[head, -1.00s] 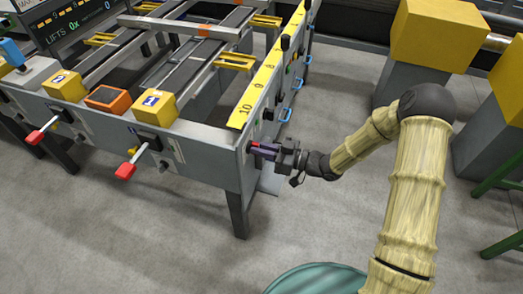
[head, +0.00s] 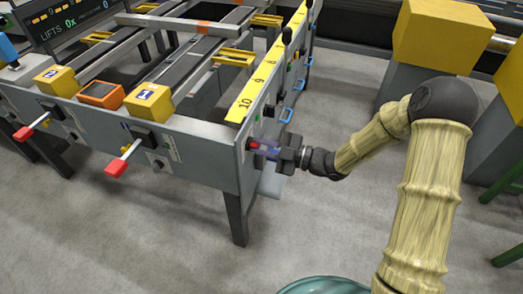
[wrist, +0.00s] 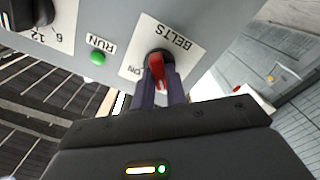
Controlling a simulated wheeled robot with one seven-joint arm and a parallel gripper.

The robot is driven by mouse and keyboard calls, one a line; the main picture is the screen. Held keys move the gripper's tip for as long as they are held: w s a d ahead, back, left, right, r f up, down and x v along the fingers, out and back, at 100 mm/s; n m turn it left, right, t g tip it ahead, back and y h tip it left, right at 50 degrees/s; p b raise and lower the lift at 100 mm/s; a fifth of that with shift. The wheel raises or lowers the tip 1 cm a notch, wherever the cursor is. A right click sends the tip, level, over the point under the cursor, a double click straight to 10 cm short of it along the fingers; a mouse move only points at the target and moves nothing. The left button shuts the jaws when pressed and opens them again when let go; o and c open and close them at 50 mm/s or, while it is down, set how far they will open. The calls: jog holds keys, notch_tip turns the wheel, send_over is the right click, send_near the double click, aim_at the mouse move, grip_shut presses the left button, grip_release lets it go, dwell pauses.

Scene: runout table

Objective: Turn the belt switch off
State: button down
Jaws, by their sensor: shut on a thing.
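The belt switch (wrist: 156,66) is a red lever on a dark round base, on a white plate marked BELTS in the wrist view. My gripper (wrist: 160,88) is shut on the lever, with one purple finger on each side of it. The lever points towards the bottom of the picture, and ON is printed to its left. No OFF mark can be read. In the head view my gripper (head: 262,147) is at the near right corner of the grey table frame, with the red of the switch (head: 256,144) at its fingertips.
A green RUN button (wrist: 97,57) and a black dial (wrist: 28,14) share the panel. In the head view red-tipped levers (head: 116,168) stick out from the table's front. Blue handles (head: 286,141) line its right side.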

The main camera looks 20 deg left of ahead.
jog(key=shift+f+n, duration=0.1)
jog(key=shift+n, duration=0.3)
jog(key=c, duration=1.4)
grip_release()
jog(key=shift+c, duration=0.2)
jog(key=shift+d, duration=0.1)
jog(key=s+d+p, duration=0.1)
jog(key=d+p, duration=0.1)
jog(key=d, duration=1.5)
jog(key=shift+s+d, duration=0.15)
jog(key=shift+s, duration=0.05)
jog(key=shift+w, duration=0.1)
